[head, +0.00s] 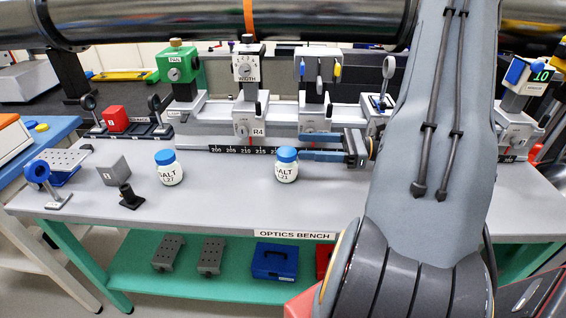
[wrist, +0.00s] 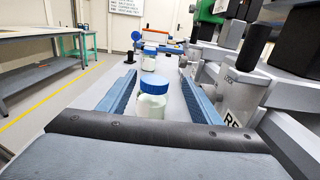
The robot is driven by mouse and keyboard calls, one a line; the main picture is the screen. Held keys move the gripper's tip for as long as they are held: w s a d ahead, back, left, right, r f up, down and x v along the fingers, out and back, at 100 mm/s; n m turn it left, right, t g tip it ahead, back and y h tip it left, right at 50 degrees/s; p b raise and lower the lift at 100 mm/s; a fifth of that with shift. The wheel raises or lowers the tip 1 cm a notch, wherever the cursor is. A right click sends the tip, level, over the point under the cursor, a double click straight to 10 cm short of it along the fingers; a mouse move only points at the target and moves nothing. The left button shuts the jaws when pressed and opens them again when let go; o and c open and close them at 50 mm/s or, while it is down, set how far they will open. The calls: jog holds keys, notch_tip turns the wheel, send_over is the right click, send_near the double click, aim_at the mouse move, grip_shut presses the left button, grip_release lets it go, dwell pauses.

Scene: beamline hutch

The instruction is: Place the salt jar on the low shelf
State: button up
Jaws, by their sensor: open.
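A white salt jar with a blue lid, marked 21 (head: 287,168), stands upright on the optics bench (head: 235,200), in front of the rail. A second such jar, marked 27 (head: 169,172), stands to its left. My gripper (head: 299,147) reaches in from the right, low over the bench, at jar 21. In the wrist view the near jar (wrist: 152,104) is between the open fingers (wrist: 157,78), with a gap on both sides. The other jar (wrist: 149,62) stands farther along. The low shelf (head: 140,262) is the green board under the bench.
The low shelf holds two grey drilled blocks (head: 168,254), a blue case (head: 274,261) and a partly hidden red object (head: 323,262). Optics on a rail (head: 240,151) line the back.

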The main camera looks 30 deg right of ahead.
aim_at(283, 150)
notch_tip(283, 150, down, 3)
jog(key=shift+r, duration=0.2)
jog(key=shift+p+x, duration=1.2)
jog(key=shift+x, duration=2.6)
jog(key=c, duration=1.2)
